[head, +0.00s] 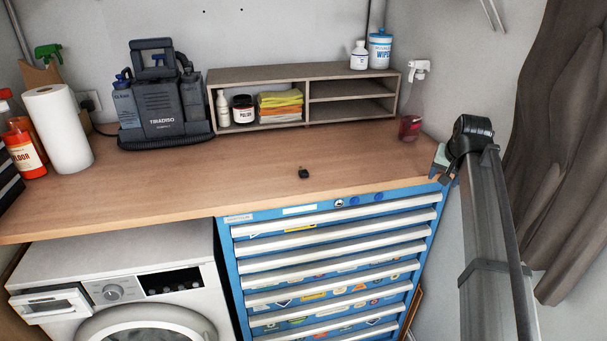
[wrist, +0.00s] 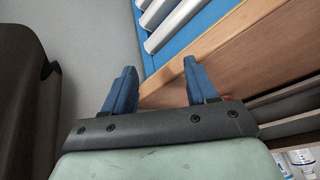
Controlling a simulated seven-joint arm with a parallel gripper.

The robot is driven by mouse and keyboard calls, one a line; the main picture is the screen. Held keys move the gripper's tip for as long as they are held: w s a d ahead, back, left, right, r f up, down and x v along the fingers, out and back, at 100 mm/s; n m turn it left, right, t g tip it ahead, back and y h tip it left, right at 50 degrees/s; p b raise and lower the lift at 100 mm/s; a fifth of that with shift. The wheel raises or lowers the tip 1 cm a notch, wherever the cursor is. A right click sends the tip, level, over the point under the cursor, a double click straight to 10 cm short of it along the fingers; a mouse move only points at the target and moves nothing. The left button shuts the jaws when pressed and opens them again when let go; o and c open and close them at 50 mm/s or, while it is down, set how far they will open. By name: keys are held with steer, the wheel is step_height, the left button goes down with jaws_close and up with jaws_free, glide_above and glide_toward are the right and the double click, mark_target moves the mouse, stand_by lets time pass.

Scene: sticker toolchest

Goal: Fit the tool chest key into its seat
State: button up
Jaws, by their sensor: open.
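A small black object (head: 303,174), which looks like the key, lies on the wooden worktop above the tool chest. The blue tool chest (head: 229,256) has several drawers with pale handles. Its top strip carries a pale label and small round marks (head: 354,200); I cannot tell which of these, if any, is the key's seat. My gripper (head: 442,166) is at the worktop's right end, well to the right of the black object. In the wrist view its two blue fingers (wrist: 160,75) are apart with nothing between them. The key does not show in the wrist view.
The wooden worktop (head: 190,185) is clear around the black object. A grey shelf (head: 305,83) stands behind, with a spray bottle (head: 412,105) at its right. A dark machine (head: 160,110) and paper roll (head: 57,130) stand left. A washing machine (head: 120,262) is below.

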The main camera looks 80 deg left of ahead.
steer(key=s+a+r+n+g, duration=0.1)
steer(key=s+a+r+n, duration=0.2)
steer(key=s, duration=0.7)
steer(key=s+a+r+n+g, duration=0.15)
steer(key=s+a+r, duration=0.3)
steer(key=s, duration=0.65)
steer(key=n, duration=0.4)
glide_toward(304, 172)
steer(key=shift+h, duration=0.4)
steer(key=x, duration=0.8)
steer(key=shift+a, duration=0.45)
steer(key=shift+r, duration=0.1)
jaws_close()
